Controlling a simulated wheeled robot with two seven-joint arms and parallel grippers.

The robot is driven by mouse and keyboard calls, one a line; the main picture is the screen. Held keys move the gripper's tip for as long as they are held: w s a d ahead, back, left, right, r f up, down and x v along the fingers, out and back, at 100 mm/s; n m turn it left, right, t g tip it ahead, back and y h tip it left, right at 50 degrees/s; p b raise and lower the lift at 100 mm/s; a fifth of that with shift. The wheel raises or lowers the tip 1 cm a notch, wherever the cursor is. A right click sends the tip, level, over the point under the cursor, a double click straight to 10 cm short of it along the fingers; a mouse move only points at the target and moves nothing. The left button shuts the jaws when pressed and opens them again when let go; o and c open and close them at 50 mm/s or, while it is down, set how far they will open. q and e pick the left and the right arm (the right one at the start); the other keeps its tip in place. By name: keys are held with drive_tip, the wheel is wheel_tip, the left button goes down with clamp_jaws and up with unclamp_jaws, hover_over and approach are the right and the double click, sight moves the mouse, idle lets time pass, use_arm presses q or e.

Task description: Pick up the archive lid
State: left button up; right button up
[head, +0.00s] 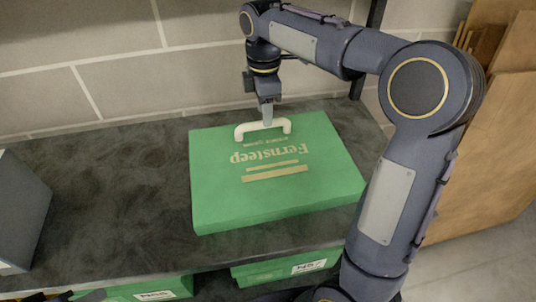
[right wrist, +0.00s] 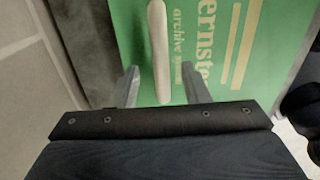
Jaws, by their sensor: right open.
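The archive lid (head: 320,200) is a flat green lid with pale "Fernsteep" lettering, lying on a dark shelf top. Its cream handle (head: 263,128) stands near the wall-side edge. My right gripper (head: 267,118) is at this handle, pointing down. In the right wrist view the open fingers (right wrist: 161,84) lie on either side of the handle (right wrist: 158,45), with gaps visible. The lid's green face (right wrist: 210,50) fills the area beyond them. A small part of what looks like my left gripper (head: 92,296) shows at the bottom left edge; its jaws cannot be made out.
The dark shelf top (head: 110,200) is clear left of the lid. A grey box (head: 20,210) stands at the far left. Green boxes with white labels (head: 285,268) sit on the level below. A block wall (head: 120,90) runs behind, and brown boards (head: 490,150) lean at the right.

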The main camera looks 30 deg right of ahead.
drive_tip(key=f+b, duration=0.1)
drive_tip(key=f, duration=0.4)
drive_tip(key=shift+a, duration=0.2)
clamp_jaws()
